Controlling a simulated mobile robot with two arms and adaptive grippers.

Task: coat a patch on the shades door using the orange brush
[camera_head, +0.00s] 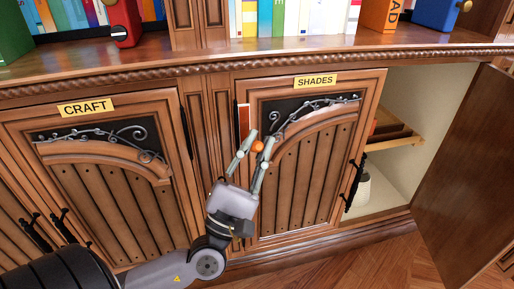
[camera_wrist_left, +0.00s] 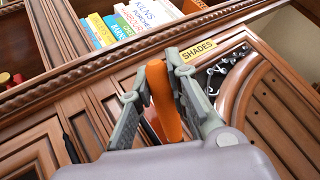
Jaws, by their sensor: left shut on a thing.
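The shades door (camera_head: 304,170) is a shut brown wooden door with vertical slats, a dark panel with grey scrollwork and a yellow SHADES label (camera_head: 316,81). The label also shows in the left wrist view (camera_wrist_left: 199,49). A red-orange strip with a pale edge (camera_head: 243,119) shows at the door's upper left. My left gripper (camera_head: 254,146) is in front of the door's left part, its fingers pointing up. It is shut on the orange brush (camera_wrist_left: 163,100), whose orange part stands between the fingers. The brush's bristles are not clear, and I cannot tell whether it touches the door. My right gripper is not in view.
A dark brown door (camera_head: 471,180) stands open at the right, showing a cabinet with a wooden rack (camera_head: 395,142) and a white container (camera_head: 362,188). The craft door (camera_head: 120,200) is shut at the left. Books (camera_head: 295,18) stand on the shelf above.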

